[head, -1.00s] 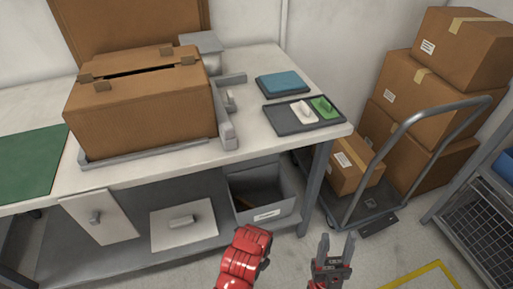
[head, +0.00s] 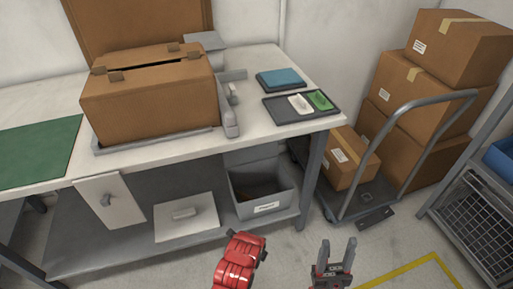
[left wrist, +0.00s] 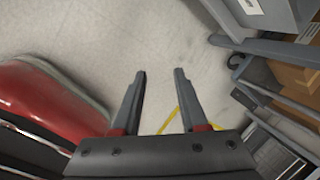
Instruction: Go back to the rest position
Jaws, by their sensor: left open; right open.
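My right gripper (head: 338,243) is open and empty at the bottom of the head view, above the floor and in front of the workbench (head: 40,102). My left gripper (left wrist: 160,72) shows in the left wrist view. Its two fingers are apart with only bare floor behind them, so it is open and empty. I cannot make out the left gripper's fingers in the head view. A red rounded part of my own arm is left of the right gripper there.
On the bench are a cardboard box (head: 150,98), a dark tray (head: 290,116) with a white and a green piece, and a blue pad (head: 282,80). A grey bin (head: 262,207) sits below. A trolley (head: 366,198) with boxes and a wire rack (head: 474,235) stand at right.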

